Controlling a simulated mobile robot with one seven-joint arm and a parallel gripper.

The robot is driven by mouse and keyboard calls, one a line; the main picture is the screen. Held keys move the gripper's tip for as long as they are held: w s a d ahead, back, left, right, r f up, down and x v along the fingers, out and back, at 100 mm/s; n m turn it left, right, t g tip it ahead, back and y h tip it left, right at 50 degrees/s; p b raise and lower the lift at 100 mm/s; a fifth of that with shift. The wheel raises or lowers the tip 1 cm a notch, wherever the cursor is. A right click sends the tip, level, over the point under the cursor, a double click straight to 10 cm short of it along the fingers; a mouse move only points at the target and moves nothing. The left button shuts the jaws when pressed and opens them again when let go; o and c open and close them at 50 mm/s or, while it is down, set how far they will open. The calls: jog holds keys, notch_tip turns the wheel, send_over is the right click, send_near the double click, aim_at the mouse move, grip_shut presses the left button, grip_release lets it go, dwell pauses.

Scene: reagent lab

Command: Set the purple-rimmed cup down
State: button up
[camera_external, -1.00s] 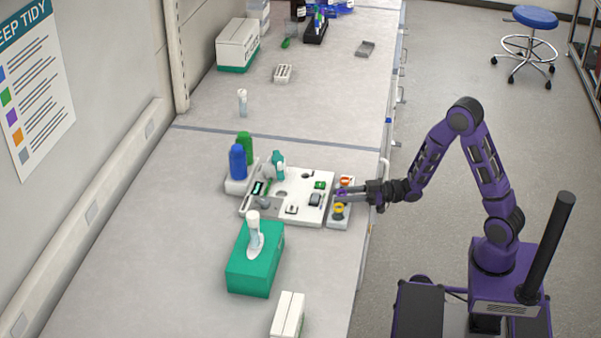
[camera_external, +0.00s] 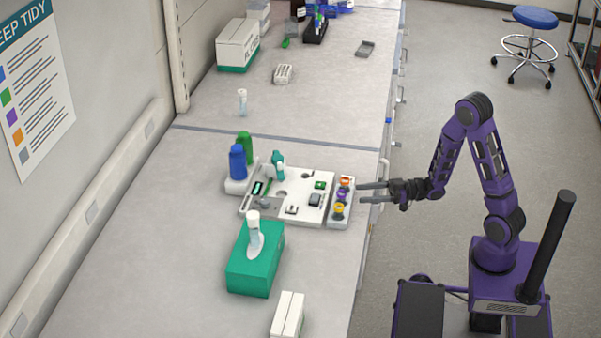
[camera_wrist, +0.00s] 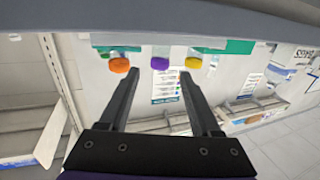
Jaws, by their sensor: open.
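The purple-rimmed cup (camera_external: 341,194) sits in the middle of a narrow pale rack (camera_external: 338,222) at the bench's right edge. An orange-topped cup (camera_external: 344,182) is on its far side and a yellow one (camera_external: 339,208) on its near side. My gripper (camera_external: 362,192) is open and empty, just right of the rack and apart from the cup. In the wrist view, the purple cup (camera_wrist: 159,63) shows between my two fingertips, with the orange cup (camera_wrist: 119,65) to the left and the yellow cup (camera_wrist: 193,62) to the right.
A white tray (camera_external: 268,214) with small parts adjoins the rack on the left. Blue (camera_external: 237,162) and green (camera_external: 245,147) bottles stand behind it. A green tissue box (camera_external: 252,268) is nearer. The floor right of the bench is clear around my arm.

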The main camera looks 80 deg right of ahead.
jog(key=shift+s+d+r+p, duration=0.2)
jog(key=shift+s+r+p, duration=0.3)
jog(key=shift+p, duration=0.45)
jog(key=shift+s+d+f+p, duration=0.15)
jog(key=shift+s+f+p, duration=0.1)
jog(key=shift+p, duration=1)
jog(key=p+v, duration=0.6)
jog(key=v, duration=0.1)
jog(key=shift+f, duration=0.2)
jog(key=shift+o, duration=0.6)
jog(key=shift+s, duration=0.45)
